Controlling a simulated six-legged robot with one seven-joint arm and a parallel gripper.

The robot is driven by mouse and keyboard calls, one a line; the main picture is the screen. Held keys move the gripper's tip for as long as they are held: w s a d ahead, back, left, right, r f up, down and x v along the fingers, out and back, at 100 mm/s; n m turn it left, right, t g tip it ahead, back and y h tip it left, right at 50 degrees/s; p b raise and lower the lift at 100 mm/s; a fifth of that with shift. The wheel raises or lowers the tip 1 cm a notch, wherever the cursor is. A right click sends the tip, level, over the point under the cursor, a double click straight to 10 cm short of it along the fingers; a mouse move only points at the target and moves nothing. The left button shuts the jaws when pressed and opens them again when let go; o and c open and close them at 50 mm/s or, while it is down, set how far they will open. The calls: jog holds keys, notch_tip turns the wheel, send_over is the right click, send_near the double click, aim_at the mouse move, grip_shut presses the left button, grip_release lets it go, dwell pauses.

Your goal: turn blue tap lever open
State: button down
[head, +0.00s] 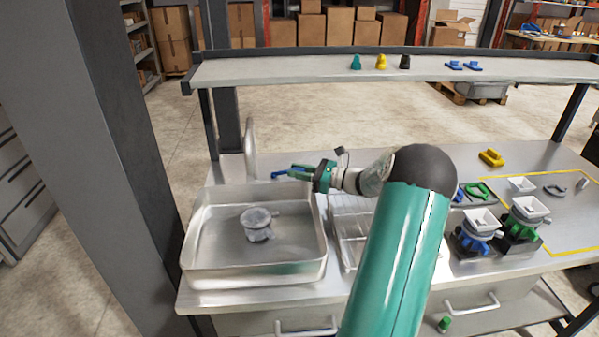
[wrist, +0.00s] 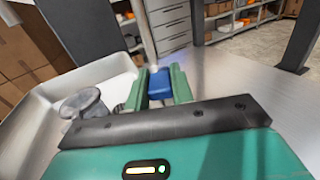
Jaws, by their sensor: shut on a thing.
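The blue tap lever (head: 279,175) shows at the back right edge of the metal sink, beside the upright grey tap spout (head: 250,142). My gripper (head: 296,172) reaches in from the right, its green fingers shut on the lever. In the wrist view my gripper (wrist: 160,80) has the blue lever (wrist: 159,86) between its two green fingers. The fingers hide part of the lever, and the tap's base is hard to make out.
The metal sink (head: 195,245) holds a grey hopper-like part (head: 257,222). A wire drying rack (head: 347,225) lies right of it. Dispensers with blue (head: 474,240) and green (head: 523,222) parts stand further right. A raised shelf (head: 300,70) with small coloured pieces runs along the back.

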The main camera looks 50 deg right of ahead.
jog(key=shift+a, duration=0.1)
jog(key=c, duration=1.2)
grip_release()
jog(key=shift+s+d, duration=0.15)
jog(key=shift+d, duration=0.1)
jog(key=v, duration=1.3)
jog(key=shift+s+d, duration=0.1)
jog(key=shift+s, duration=0.05)
jog(key=shift+c, duration=0.3)
